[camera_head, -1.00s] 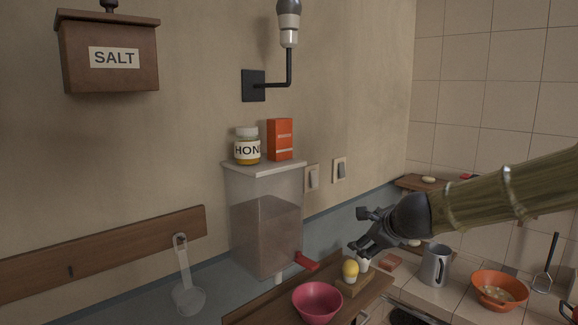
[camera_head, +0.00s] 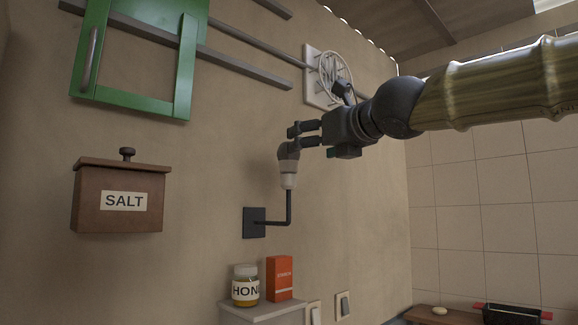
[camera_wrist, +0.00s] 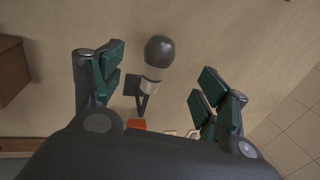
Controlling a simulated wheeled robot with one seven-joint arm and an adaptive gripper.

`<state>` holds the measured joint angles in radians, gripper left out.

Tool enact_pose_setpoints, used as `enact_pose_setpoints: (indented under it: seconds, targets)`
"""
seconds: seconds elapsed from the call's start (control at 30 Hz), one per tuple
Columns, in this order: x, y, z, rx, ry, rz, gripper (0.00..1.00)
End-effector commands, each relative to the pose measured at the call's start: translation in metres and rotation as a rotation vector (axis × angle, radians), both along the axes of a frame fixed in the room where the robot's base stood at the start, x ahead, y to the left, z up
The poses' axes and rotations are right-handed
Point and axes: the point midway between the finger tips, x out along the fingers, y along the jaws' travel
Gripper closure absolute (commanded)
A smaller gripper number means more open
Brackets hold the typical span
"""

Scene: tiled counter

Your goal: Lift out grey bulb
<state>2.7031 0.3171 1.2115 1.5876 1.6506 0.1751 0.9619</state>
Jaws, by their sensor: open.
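The grey bulb (camera_head: 288,153) is upright in a pale lamp socket (camera_head: 288,181) on a black wall bracket (camera_head: 255,223). In the wrist view, the bulb (camera_wrist: 159,50) has a dark rounded top and sits in the gap between my two fingers, towards the far side. My gripper (camera_head: 298,139) is open and empty, its fingers reaching left at the bulb's upper part. A finger hides part of the bulb in the head view. I cannot tell whether they touch. My gripper's green-padded fingers also show wide apart in the wrist view (camera_wrist: 160,75).
A honey jar (camera_head: 246,286) and an orange-red box (camera_head: 280,278) stand on the dispenser's top (camera_head: 262,309) below. A salt box (camera_head: 120,200) hangs left. A green cabinet door (camera_head: 140,55) and a white wheel-like fixture (camera_head: 335,78) are higher on the wall.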

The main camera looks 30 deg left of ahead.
Motion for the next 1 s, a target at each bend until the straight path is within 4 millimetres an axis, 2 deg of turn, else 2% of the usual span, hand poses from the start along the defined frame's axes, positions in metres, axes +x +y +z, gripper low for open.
enact_pose_setpoints:
  seconds: [0.3, 0.67, 1.0]
  targets:
    - [0.022, 0.032, 0.001, -0.002, 0.001, 0.0, 0.25]
    - [0.033, 0.049, 0.001, -0.002, -0.001, 0.0, 0.25]
    - [0.054, 0.079, 0.001, -0.003, -0.001, -0.001, 0.25]
